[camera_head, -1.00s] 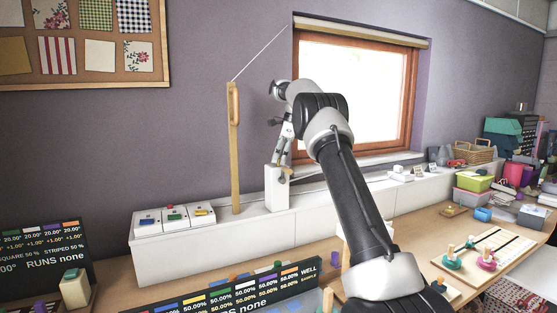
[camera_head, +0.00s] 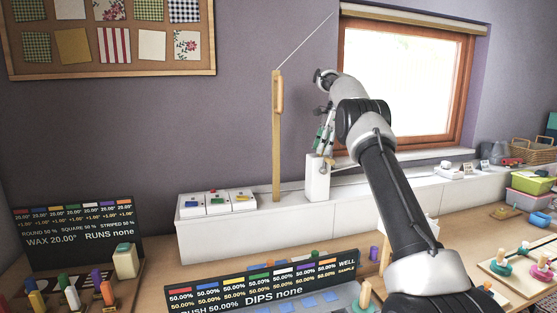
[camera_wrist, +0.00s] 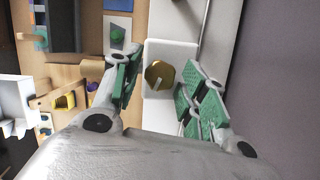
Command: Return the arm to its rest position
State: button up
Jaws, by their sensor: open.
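My arm reaches up and forward, and my gripper (camera_head: 325,150) points down just above a white upright box (camera_head: 317,182) on the white ledge. In the wrist view my gripper (camera_wrist: 160,82) is open and empty, its green-padded fingers spread apart. A brass hexagonal knob (camera_wrist: 159,75) on top of the white box shows between the fingers, and I cannot tell whether they touch it.
A wooden post (camera_head: 277,150) with a cord stands left of the gripper. Small colored switch boxes (camera_head: 218,202) sit on the ledge (camera_head: 245,232). A dark display board (camera_head: 262,284) and several pegs stand on the table in front. A window (camera_head: 405,88) is behind the arm.

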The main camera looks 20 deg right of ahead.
jog(key=d, duration=0.2)
jog(key=s+d+r, duration=0.1)
jog(key=shift+s+d+t, duration=0.1)
jog(key=shift+t, duration=0.3)
jog(key=s+a+r+n+h, duration=0.1)
jog(key=s+a+r+n, duration=0.25)
jog(key=s, duration=0.35)
jog(key=s+a+r+n+t, duration=0.1)
jog(key=s+a+r+n, duration=0.25)
jog(key=s, duration=0.45)
jog(key=s+a+r+n+h, duration=0.1)
jog(key=s+a+r+n, duration=0.25)
jog(key=s, duration=0.35)
jog(key=s+a+f+n+t, duration=0.1)
jog(key=s+f+n, duration=0.4)
jog(key=s, duration=0.8)
jog(key=s+a+f+n+t+h, duration=0.1)
jog(key=s+f+n, duration=0.3)
jog(key=s+f, duration=0.4)
jog(key=s, duration=0.6)
jog(key=shift+a+n, duration=0.2)
jog(key=shift+n, duration=0.15)
jog(key=shift+s, duration=0.1)
